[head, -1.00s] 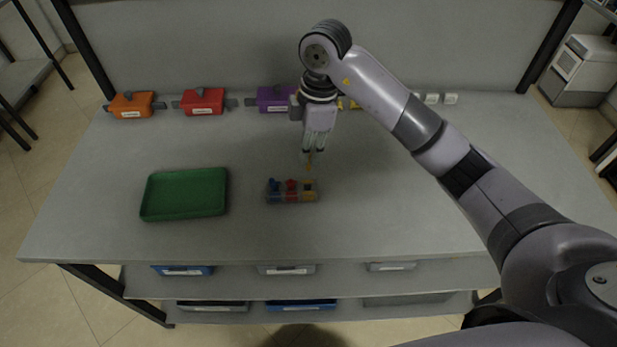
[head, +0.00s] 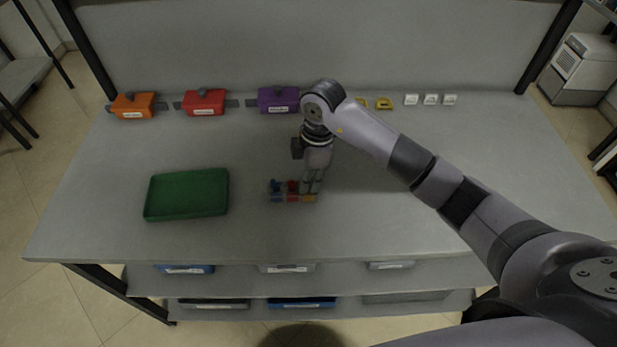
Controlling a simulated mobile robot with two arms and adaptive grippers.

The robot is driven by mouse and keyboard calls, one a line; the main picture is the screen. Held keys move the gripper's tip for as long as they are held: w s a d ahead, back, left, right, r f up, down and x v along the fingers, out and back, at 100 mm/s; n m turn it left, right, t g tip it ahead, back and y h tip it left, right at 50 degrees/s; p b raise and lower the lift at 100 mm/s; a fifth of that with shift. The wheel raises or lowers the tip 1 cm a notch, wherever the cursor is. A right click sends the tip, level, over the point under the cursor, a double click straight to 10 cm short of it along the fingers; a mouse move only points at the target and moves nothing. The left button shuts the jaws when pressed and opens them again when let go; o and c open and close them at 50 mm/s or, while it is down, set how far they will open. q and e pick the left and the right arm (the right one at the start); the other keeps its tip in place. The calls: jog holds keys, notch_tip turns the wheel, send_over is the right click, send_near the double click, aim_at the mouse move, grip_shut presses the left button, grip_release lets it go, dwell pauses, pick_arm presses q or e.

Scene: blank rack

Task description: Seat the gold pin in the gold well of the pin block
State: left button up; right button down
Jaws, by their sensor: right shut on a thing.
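The pin block (head: 281,199) sits on the table, right of the green tray. It has blue, red and gold sections from left to right. A blue pin (head: 275,185) and a red pin (head: 292,186) stand in the left and middle sections. My right gripper (head: 312,188) points down at the block's gold section (head: 309,198), at its right end. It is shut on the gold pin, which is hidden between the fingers. I cannot tell how deep the pin is in the gold well. My left gripper is not in view.
A green tray (head: 186,214) lies to the left. Orange (head: 134,106), red (head: 205,102) and purple (head: 277,99) boxes line the back edge. Small yellow (head: 384,104) and white (head: 430,100) pieces lie back right. The table's front and right are clear.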

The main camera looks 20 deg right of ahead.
jog(key=c, duration=1.7)
grip_release()
jog(key=shift+f, duration=0.1)
jog(key=shift+o, duration=0.5)
notch_tip(320, 180, up, 12)
jog(key=d+b, duration=0.1)
jog(key=b, duration=0.1)
jog(key=shift+d, duration=0.2)
